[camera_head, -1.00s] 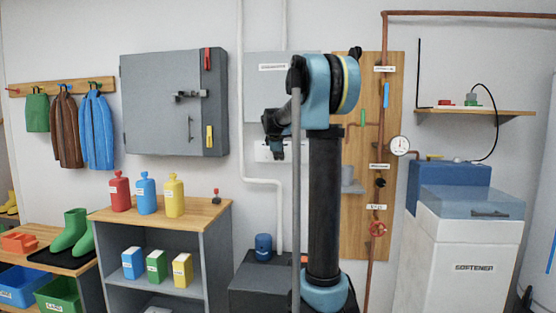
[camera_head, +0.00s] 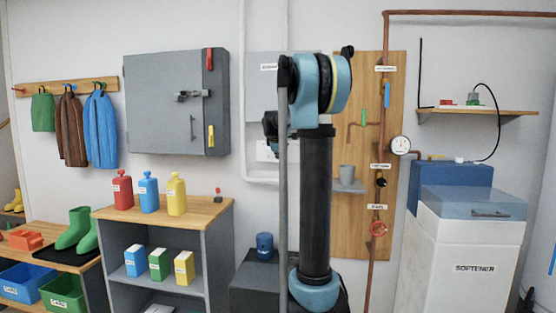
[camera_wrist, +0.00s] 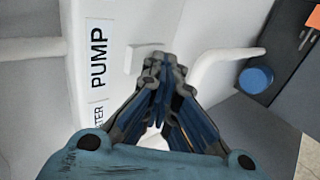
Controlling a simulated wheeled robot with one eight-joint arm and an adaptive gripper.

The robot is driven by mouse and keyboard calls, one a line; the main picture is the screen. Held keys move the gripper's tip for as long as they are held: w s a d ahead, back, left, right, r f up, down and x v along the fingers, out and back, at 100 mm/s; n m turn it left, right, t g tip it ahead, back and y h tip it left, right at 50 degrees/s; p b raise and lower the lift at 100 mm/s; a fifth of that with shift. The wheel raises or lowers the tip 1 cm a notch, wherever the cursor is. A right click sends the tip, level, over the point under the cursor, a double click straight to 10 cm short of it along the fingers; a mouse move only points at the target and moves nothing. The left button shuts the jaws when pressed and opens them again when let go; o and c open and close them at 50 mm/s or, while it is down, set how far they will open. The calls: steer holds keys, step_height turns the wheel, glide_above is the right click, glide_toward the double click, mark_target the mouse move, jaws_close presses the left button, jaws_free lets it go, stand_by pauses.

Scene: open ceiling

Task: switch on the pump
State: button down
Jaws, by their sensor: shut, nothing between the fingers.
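In the wrist view a white panel carries a PUMP label (camera_wrist: 98,55), with a second, partly hidden label ending in "TER" (camera_wrist: 98,112) beside it. A pale raised rectangle (camera_wrist: 146,56) sits next to the PUMP label, partly hidden by my fingertips; I cannot tell its switch position. My gripper (camera_wrist: 165,62) is shut and empty, its tips in front of the panel by that rectangle; contact is unclear. In the head view the white panel (camera_head: 265,151) is mostly hidden behind my arm, and the fingertips cannot be made out.
A grey cabinet (camera_head: 177,103) hangs left of my arm. A white pipe (camera_head: 245,90) runs down the wall beside the panel. A blue canister (camera_head: 264,246) stands below; its blue top shows in the wrist view (camera_wrist: 256,80). A wooden board (camera_head: 350,220) with copper piping stands right.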

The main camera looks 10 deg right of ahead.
steer(key=shift+r, duration=0.7)
steer(key=shift+s, duration=0.15)
steer(key=s+f+v, duration=0.1)
steer(key=v, duration=1.2)
steer(key=shift+a, duration=0.15)
steer(key=shift+f, duration=0.1)
steer(key=shift+s+a+f+g, duration=0.15)
steer(key=shift+s+f+g, duration=0.15)
steer(key=shift+f, duration=0.25)
